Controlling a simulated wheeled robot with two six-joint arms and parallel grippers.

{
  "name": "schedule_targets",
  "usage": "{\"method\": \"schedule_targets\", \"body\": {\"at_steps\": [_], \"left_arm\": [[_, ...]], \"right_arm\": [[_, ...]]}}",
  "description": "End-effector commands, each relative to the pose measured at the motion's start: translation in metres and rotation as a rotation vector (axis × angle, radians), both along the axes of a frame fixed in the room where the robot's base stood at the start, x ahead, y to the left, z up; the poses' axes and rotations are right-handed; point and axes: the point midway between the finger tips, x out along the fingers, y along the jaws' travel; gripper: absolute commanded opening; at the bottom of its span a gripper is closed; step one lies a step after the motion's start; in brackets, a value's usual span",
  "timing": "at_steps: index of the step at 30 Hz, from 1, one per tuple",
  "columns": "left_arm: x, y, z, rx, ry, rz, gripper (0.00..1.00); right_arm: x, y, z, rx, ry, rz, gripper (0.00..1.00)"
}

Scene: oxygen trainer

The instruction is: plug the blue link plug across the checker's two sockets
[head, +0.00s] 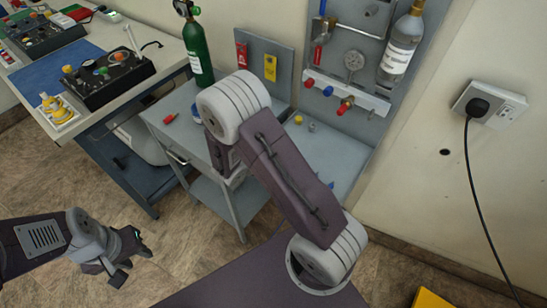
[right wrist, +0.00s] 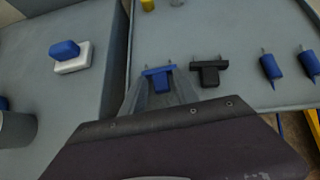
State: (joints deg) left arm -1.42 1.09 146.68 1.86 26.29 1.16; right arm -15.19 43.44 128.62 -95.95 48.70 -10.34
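The blue link plug (right wrist: 158,79) lies in the right wrist view with its pins pointing up the picture. The fingers of my right gripper (right wrist: 160,88) stand on both sides of its stem; I cannot tell whether they press on it. In the head view my right arm hides that gripper and the plug. My left gripper (head: 130,262) is open and empty above the floor at lower left. A black box with coloured knobs (head: 108,76) stands on the left bench; I cannot make out the checker's two sockets on it.
A black plug (right wrist: 209,71) lies just right of the blue one. Two blue pin-tipped pieces (right wrist: 271,68) (right wrist: 308,64) lie farther right. A blue-and-white block (right wrist: 70,57) lies left. A green cylinder (head: 197,50) stands behind my right arm. A wall socket (head: 490,104) holds a black cord.

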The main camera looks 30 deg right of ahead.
Motion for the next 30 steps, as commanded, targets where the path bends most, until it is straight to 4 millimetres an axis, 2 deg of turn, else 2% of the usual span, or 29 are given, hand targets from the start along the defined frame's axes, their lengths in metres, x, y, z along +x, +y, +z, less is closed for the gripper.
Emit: {"method": "schedule_targets", "body": {"at_steps": [7, 11, 17, 30], "left_arm": [[0.000, 0.000, 0.000, 0.000, 0.000, 0.000, 0.36], [0.000, 0.000, 0.000, 0.000, 0.000, 0.000, 0.36], [0.000, 0.000, 0.002, 0.000, 0.000, 0.000, 0.36], [0.000, 0.000, 0.023, 0.000, 0.000, 0.000, 0.36]], "right_arm": [[0.001, -0.001, 0.000, 0.000, 0.000, 0.000, 0.36], [0.000, 0.000, 0.000, 0.000, 0.000, 0.000, 0.00], [0.000, 0.000, 0.002, 0.000, 0.000, 0.000, 0.00], [0.000, 0.000, 0.029, 0.000, -0.001, 0.001, 0.00]]}}
